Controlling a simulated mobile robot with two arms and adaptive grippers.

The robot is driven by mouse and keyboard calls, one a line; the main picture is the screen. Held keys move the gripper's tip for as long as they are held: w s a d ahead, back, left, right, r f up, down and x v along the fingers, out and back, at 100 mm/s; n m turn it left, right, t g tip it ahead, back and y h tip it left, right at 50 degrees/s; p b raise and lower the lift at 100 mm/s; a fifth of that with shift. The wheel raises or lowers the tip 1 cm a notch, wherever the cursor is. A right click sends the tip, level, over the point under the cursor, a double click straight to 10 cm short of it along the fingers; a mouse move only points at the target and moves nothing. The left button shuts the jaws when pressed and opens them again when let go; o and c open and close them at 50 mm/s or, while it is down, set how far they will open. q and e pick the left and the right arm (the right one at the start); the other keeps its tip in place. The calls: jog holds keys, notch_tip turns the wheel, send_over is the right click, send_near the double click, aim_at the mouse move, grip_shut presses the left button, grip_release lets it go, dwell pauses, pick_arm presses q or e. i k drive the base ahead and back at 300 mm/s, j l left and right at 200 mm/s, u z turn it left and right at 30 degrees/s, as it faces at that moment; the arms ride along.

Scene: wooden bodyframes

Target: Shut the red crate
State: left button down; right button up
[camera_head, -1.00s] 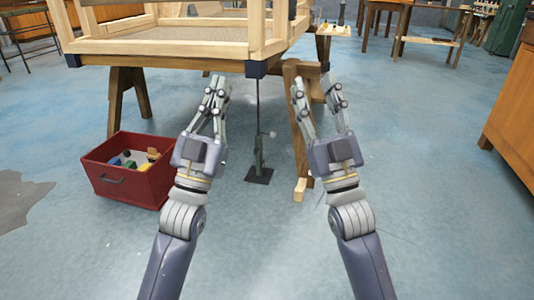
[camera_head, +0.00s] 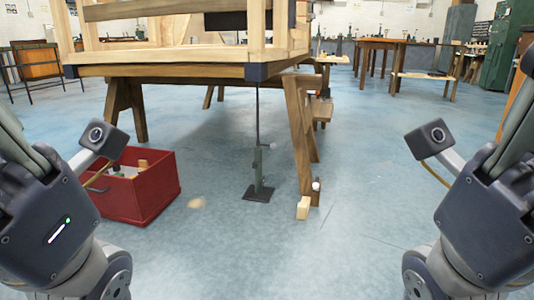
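The red crate (camera_head: 153,193) stands on the floor at the left, near the legs under the wooden frame. Its top is open and a few small items show inside; no lid can be made out. My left arm partly covers its left side. My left gripper (camera_head: 22,160) is close to the camera at the left edge, and its fingertips are out of the picture. My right gripper (camera_head: 510,140) is likewise close at the right edge, with its fingertips cut off. Neither gripper touches the crate.
A wooden frame on a bench (camera_head: 180,71) stands ahead, with trestle legs and a dark-footed stand (camera_head: 258,193) under it.

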aim_at(137, 201)
jog(key=u, duration=1.15)
